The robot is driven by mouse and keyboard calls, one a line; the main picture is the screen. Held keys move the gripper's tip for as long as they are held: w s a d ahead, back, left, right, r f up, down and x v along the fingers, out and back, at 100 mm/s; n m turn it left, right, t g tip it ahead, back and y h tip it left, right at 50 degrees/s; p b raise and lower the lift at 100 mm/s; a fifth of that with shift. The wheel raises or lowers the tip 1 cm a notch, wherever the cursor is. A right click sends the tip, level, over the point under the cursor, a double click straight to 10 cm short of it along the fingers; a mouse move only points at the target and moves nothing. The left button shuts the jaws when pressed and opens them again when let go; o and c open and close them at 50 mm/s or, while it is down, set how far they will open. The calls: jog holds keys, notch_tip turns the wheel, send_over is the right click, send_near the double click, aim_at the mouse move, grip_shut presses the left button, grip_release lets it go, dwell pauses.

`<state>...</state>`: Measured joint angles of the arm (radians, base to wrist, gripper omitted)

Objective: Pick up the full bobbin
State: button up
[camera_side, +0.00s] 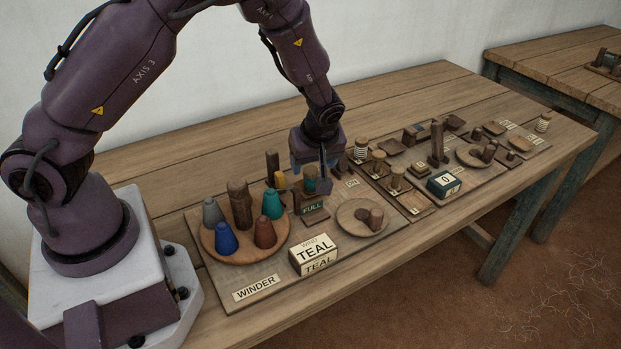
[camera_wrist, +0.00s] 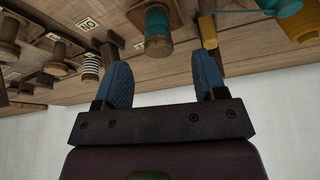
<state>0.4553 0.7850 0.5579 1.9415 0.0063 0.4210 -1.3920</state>
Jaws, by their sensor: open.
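The full bobbin (camera_side: 310,184), wound with teal thread, stands upright on a small wooden stand labelled FULL (camera_side: 313,208). In the wrist view the teal bobbin (camera_wrist: 158,33) shows just beyond my fingertips, roughly centred between them. My gripper (camera_side: 310,166) is open and points down just above the bobbin, with its blue-padded fingers spread. The fingers also show in the wrist view (camera_wrist: 162,75) with nothing between them. In the side view the gripper partly hides the bobbin's top, so I cannot tell whether the fingertips reach down beside it.
A round wooden tray (camera_side: 222,249) with several coloured cones stands at left. A TEAL sign block (camera_side: 314,251) and a round dish (camera_side: 348,229) with small brown pieces are nearer the front. Boards with spools and blocks (camera_side: 437,142) fill the right. The table's back strip is clear.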

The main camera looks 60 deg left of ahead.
aim_at(311, 171)
jog(key=x, duration=0.5)
jog(key=shift+w+a+f, duration=0.1)
jog(key=c, duration=1)
